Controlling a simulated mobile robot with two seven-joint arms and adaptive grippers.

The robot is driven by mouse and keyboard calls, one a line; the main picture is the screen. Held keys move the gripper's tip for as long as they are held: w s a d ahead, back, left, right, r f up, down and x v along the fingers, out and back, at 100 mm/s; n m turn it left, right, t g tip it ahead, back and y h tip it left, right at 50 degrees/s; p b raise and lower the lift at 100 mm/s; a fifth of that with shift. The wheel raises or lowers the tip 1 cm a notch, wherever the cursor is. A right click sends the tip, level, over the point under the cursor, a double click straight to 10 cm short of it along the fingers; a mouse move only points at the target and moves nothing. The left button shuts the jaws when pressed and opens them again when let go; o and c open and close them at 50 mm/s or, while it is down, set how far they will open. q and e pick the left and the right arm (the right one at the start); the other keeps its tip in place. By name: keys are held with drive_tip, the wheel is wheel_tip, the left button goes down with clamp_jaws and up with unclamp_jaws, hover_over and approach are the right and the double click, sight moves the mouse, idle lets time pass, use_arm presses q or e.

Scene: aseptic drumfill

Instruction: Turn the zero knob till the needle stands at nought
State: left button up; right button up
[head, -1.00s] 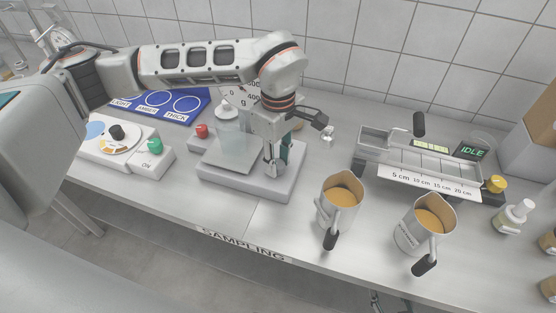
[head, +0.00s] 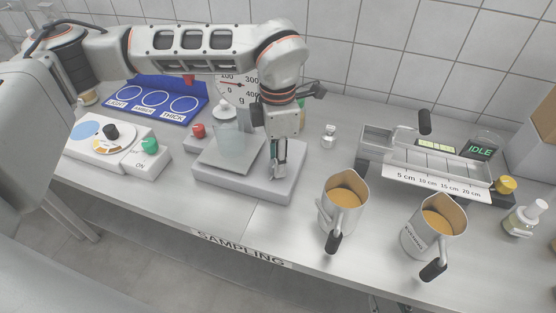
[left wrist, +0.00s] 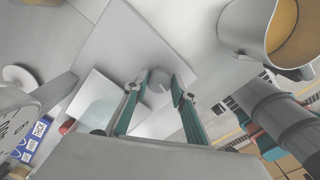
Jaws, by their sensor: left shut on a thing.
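The scale (head: 265,190) stands on the bench with a square pan (head: 222,158) at its left. Its dial (head: 238,86) is partly hidden by my left arm, and I cannot read the needle. My left gripper (head: 278,174) points down over the right part of the scale base. In the left wrist view its two teal fingers (left wrist: 161,88) are shut on the small round grey zero knob (left wrist: 160,77), which has a pale line on its face. The knob is hidden by the fingers in the head view. My right gripper is not in view.
Two metal jugs of amber liquid (head: 343,203) (head: 433,228) stand right of the scale. A red button (head: 198,130) is at its left. A graduated trough (head: 435,165) is farther right.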

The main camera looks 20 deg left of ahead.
use_arm(q)
drive_tip(key=n+b, duration=0.1)
drive_tip(key=n, duration=0.4)
drive_tip(key=shift+n, duration=0.3)
drive_tip(key=shift+w+a+r+n, duration=0.1)
drive_tip(key=shift+n, duration=2.2)
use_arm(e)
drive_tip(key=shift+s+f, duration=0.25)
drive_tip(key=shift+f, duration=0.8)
use_arm(q)
drive_tip(key=o, duration=1.1)
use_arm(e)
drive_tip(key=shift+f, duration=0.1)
use_arm(q)
wheel_tip(320, 180, up, 12)
